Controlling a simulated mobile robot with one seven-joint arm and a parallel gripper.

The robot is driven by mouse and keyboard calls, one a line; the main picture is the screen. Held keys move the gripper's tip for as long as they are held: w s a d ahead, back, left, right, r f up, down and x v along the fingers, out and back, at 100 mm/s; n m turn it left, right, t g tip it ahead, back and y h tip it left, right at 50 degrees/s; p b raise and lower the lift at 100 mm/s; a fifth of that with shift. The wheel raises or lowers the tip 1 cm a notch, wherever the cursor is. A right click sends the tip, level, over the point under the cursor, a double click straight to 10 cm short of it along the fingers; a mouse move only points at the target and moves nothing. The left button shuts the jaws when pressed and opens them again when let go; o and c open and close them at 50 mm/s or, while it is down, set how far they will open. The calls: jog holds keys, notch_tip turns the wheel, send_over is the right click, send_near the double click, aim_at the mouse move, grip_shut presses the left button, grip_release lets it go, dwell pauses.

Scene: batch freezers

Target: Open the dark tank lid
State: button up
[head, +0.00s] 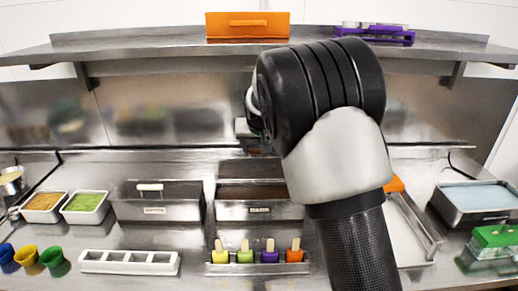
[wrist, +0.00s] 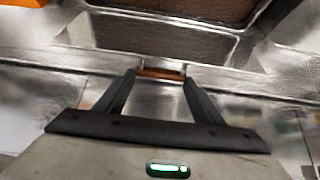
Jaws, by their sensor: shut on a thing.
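The dark tank (head: 259,211) is a steel bin with a dark label, at the middle of the counter in the head view. It is uncovered at the front and shows brown contents (head: 250,192). A steel panel with a brown patch, which looks like its raised lid (head: 245,168), stands at its back. In the wrist view my gripper (wrist: 159,76) is shut on the lid's brown handle (wrist: 161,73), with the brown inside of the tank (wrist: 185,43) beyond. In the head view my arm hides the fingertips and handle.
A lidded tank with a cream handle (head: 150,187) stands left of the dark tank. Popsicle molds (head: 257,256) sit in front. A shelf with an orange box (head: 247,26) runs above. Topping trays (head: 86,206) are left; a steel basin (head: 476,202) is right.

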jog(key=shift+w+r, duration=0.35)
jog(key=shift+w, duration=0.55)
jog(key=o, duration=1.5)
jog(key=shift+f, duration=0.2)
jog(key=shift+s+r, duration=0.1)
jog(key=shift+s, duration=0.1)
jog(key=b+v, duration=0.1)
jog(key=v, duration=1.6)
jog(key=shift+s, duration=0.1)
